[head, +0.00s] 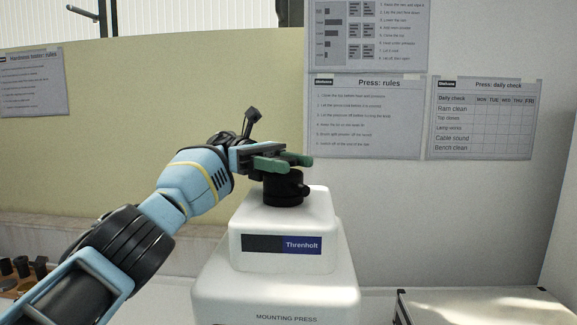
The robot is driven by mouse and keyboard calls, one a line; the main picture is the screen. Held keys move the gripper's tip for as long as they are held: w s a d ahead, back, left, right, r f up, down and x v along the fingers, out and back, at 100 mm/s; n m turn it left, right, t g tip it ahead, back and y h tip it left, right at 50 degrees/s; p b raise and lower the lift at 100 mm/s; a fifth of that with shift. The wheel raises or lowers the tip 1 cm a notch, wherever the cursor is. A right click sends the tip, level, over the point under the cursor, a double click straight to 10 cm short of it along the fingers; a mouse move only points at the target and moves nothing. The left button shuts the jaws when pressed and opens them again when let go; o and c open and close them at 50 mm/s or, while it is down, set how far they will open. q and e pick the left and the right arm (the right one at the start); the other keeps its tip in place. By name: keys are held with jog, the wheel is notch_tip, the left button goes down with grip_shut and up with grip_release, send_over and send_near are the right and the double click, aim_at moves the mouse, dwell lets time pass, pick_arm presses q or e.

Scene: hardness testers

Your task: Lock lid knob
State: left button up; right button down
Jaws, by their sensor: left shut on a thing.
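The white mounting press (280,286) stands in the middle of the head view, with a "Threnholt" label on its front. Its black round lid knob (284,190) sits on top, with a small lug on its right side. My left gripper (284,161) reaches in from the left, level, with its green fingers at the top of the knob. It is shut on the knob's upper part, which the fingers partly hide. I cannot tell from this view how far the knob is turned. My right gripper is not in view.
A pale tray or box (480,307) with dark edges stands at the lower right. Several small dark pieces (22,268) stand at the far left. Printed sheets, including the press rules (367,118), hang on the wall behind. The air right of the press is clear.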

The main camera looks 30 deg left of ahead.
pick_arm(q)
jog(key=shift+f, duration=0.2)
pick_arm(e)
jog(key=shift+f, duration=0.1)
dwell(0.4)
pick_arm(q)
jog(key=o, duration=1)
jog(key=shift+r, duration=0.1)
